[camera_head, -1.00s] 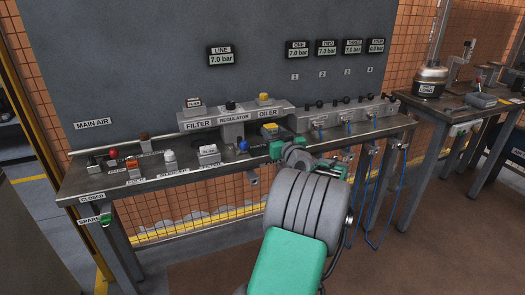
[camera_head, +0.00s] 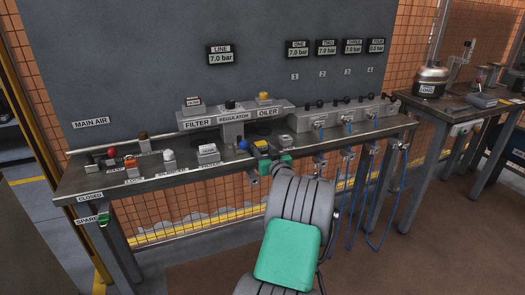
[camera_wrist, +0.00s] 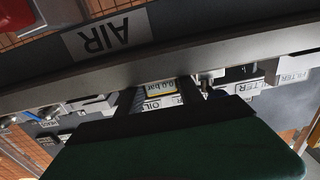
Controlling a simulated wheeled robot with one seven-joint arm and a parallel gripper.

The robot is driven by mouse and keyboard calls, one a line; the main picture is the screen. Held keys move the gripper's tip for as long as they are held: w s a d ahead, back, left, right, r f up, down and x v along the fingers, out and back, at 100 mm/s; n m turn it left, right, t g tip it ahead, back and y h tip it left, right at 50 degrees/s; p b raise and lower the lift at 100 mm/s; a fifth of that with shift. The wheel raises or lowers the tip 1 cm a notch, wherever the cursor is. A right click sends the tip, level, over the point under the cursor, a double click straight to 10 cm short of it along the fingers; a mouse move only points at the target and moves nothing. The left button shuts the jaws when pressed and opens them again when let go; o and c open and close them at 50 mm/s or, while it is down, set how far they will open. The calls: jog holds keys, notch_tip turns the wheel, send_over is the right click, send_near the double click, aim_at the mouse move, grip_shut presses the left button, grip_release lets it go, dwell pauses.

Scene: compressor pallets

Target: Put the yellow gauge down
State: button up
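The yellow gauge (camera_head: 261,144) is a small yellow-framed block at the front of the steel bench (camera_head: 140,182), right of a blue knob. In the wrist view the gauge (camera_wrist: 160,87) reads 0.0 bar and sits between the two dark fingers. My gripper (camera_head: 268,158), with green parts, is around it at the bench's front edge and appears shut on it. The finger contact is not clear in the wrist view. I cannot tell whether the underside of the gauge touches the bench top.
The regulator row (camera_head: 232,115) stands behind the gauge. The blue knob (camera_head: 243,144) is close on its left. A grey valve block (camera_head: 340,116) with blue hoses is to the right. Labelled parts stand along the bench's left. A second bench (camera_head: 455,104) is at far right.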

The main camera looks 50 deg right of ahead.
jog(key=o, duration=0.4)
jog(key=shift+c, duration=0.2)
